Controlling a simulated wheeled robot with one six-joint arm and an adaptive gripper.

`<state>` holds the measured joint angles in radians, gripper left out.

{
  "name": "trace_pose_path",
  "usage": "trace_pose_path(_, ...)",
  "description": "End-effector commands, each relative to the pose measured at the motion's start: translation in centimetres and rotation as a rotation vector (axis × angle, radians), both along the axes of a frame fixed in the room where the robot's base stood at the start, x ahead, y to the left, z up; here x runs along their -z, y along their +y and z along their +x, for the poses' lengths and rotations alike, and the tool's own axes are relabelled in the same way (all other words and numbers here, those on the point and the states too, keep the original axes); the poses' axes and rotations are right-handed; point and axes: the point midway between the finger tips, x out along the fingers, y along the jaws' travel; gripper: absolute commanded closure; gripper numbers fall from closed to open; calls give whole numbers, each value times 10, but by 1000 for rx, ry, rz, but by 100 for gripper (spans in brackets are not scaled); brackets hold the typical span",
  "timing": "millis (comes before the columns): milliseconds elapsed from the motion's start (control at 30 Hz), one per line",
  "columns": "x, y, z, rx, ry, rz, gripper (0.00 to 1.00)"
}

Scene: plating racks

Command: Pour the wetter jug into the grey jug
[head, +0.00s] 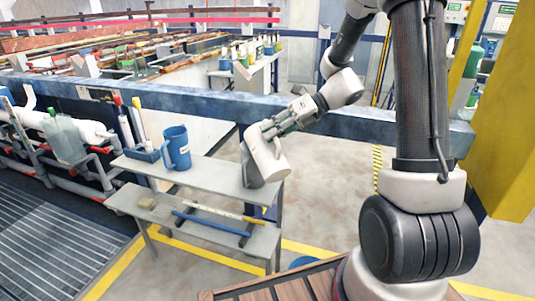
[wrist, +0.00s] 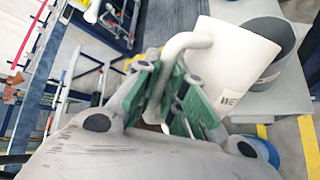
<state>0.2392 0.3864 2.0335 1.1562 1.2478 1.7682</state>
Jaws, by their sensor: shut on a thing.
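The wetter jug is a white jug (head: 264,152) with a label starting "WE" in the wrist view (wrist: 222,62). It is tilted well over, held above the grey jug (head: 253,178). My gripper (head: 273,128) is shut on its handle; in the wrist view the green-padded fingers (wrist: 178,88) close on the white handle. The grey jug stands upright at the right end of the bench's upper shelf, partly hidden by the white jug. Its dark open mouth shows beside the white jug in the wrist view (wrist: 272,38). I cannot see any liquid.
A blue jug (head: 176,149) stands at the left on the grey bench (head: 215,174), beside a blue holder (head: 142,153) with upright tools. The lower shelf carries a blue rod (head: 210,222) and a yellowish rod (head: 222,211). A blue rail (head: 220,106) runs behind.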

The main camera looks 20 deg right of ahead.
Motion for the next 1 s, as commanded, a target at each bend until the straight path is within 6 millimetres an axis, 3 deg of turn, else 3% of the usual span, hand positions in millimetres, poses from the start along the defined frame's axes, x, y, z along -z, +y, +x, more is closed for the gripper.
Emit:
trace_pose_path(500, -18, 3, 15, -2, 144, -21, 100)
trace_pose_path(1000, -19, 3, 16, 0, 157, -23, 100)
